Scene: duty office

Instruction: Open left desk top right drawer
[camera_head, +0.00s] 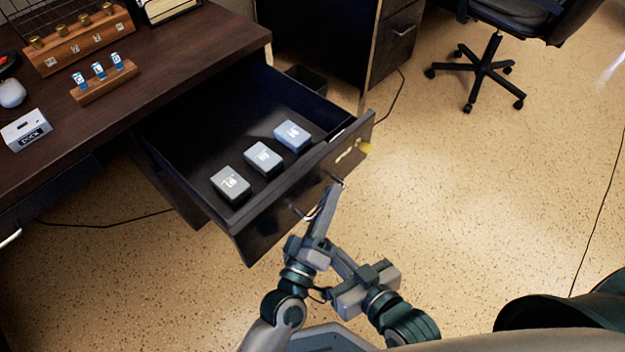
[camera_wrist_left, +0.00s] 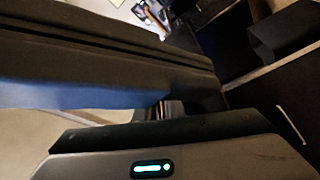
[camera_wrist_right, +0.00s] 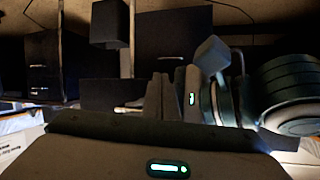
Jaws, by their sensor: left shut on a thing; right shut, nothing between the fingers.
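The left desk (camera_head: 190,45) has its top right drawer (camera_head: 300,190) pulled well out, showing a dark interior. Three small boxes lie in it: a grey-green one (camera_head: 230,184), a pale one (camera_head: 263,158) and a bluish one (camera_head: 292,135). The drawer's metal handle (camera_head: 299,213) is on its front. My left gripper (camera_head: 331,192) is shut on the handle; its fingers partly hide it. My right gripper (camera_head: 340,262) is shut and empty, just below and right of the left one, clear of the drawer. The wrist views are dark and show the grip poorly.
A dark bin (camera_head: 306,78) stands behind the drawer. A second desk (camera_head: 392,40) and an office chair (camera_head: 490,70) are farther back. The speckled floor (camera_head: 490,190) to the right is open, with cables across it.

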